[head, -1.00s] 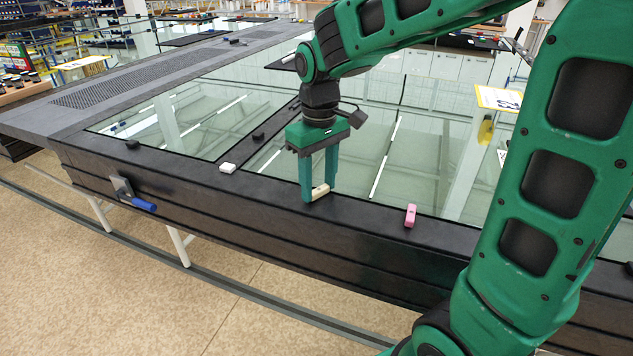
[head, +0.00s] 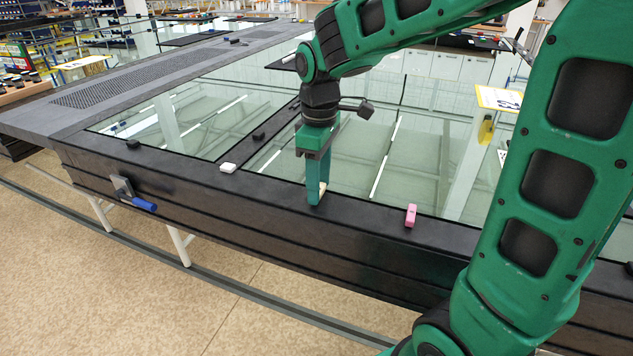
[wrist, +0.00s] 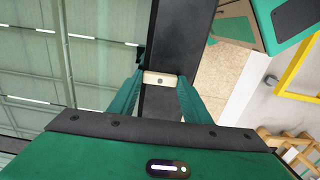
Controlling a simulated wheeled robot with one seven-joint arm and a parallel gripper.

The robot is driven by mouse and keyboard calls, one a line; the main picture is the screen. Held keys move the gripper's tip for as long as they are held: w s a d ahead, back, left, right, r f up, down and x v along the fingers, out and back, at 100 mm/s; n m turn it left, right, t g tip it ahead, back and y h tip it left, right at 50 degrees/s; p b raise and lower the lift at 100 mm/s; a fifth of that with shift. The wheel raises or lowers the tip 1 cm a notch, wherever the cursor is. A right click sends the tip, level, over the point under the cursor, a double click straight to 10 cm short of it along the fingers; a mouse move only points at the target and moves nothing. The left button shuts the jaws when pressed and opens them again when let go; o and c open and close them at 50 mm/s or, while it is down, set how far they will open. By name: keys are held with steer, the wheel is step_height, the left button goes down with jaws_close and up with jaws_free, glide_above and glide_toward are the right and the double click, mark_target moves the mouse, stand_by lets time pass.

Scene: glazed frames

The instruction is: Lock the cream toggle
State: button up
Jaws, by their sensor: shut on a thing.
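The cream toggle (wrist: 160,78) is a small block with a dark round spot at its middle, on the black frame rail (wrist: 168,40). In the wrist view it lies crosswise to the rail, its left end near the glass edge. My gripper (head: 316,197) points down at the rail and is shut on the toggle, one finger at each end. In the head view the near finger hides most of the toggle, and only a thin cream sliver (head: 323,188) shows. Whether it overlaps the glass is hard to tell.
A white toggle (head: 228,168) sits left on the rail and a pink toggle (head: 411,215) right. Black toggles (head: 133,144) sit further along. A blue-handled clamp (head: 143,204) is on the front face. Glass panes (head: 180,120) lie behind the rail.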

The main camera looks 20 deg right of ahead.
steer(key=shift+w+r, duration=0.1)
steer(key=shift+w, duration=0.05)
steer(key=o, duration=1)
steer(key=shift+o, duration=0.2)
step_height(320, 180, up, 11)
steer(key=shift+d+f, duration=0.1)
steer(key=shift+f, duration=0.1)
